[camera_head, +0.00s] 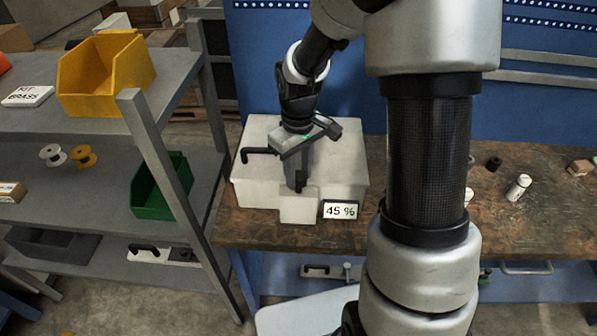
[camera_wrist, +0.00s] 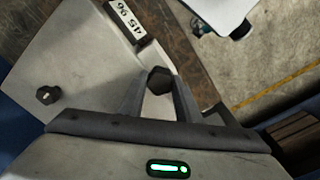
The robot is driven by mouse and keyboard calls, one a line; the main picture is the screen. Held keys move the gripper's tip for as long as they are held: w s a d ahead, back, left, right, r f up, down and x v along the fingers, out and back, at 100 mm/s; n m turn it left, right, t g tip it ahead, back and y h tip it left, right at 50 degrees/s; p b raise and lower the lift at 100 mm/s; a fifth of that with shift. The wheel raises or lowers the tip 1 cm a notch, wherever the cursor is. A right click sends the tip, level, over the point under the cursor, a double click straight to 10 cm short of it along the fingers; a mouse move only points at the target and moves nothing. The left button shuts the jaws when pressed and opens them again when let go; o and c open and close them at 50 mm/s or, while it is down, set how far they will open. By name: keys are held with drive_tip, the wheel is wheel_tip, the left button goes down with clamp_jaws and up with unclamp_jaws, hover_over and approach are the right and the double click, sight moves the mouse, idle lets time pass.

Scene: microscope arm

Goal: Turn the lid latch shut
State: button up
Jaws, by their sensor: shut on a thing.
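The pale grey box (camera_head: 345,160) with its lid stands on the wooden bench. My gripper (camera_head: 299,178) points down at the front of the box, over a small projecting block. In the wrist view its two fingers (camera_wrist: 160,95) are closed on a dark faceted knob, the lid latch (camera_wrist: 159,78). The head view shows little of the latch, as my fingers cover it. A second dark knob (camera_wrist: 48,95) sits apart on the pale surface in the wrist view. How far the latch is turned I cannot tell.
A black bent handle (camera_head: 260,152) sticks out at the box's left. A grey shelf (camera_head: 150,150) with a yellow bin (camera_head: 105,75) and green bin (camera_head: 160,188) is close on the left. A white bottle (camera_head: 518,187) stands right on the bench.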

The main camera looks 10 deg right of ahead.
sight(299, 174)
drive_tip(key=o, duration=1.1)
drive_tip(key=shift+c, duration=0.2)
wheel_tip(299, 174, up, 18)
drive_tip(key=shift+f, duration=0.25)
drive_tip(key=s+r+m+t, duration=0.2)
drive_tip(key=s, duration=0.7)
drive_tip(key=s+r+m+t, duration=0.2)
drive_tip(key=s+m+t, duration=0.1)
drive_tip(key=s, duration=0.5)
drive_tip(key=shift+s+r+m+t, duration=0.15)
drive_tip(key=shift+s+m+t, duration=0.15)
drive_tip(key=shift+s, duration=0.1)
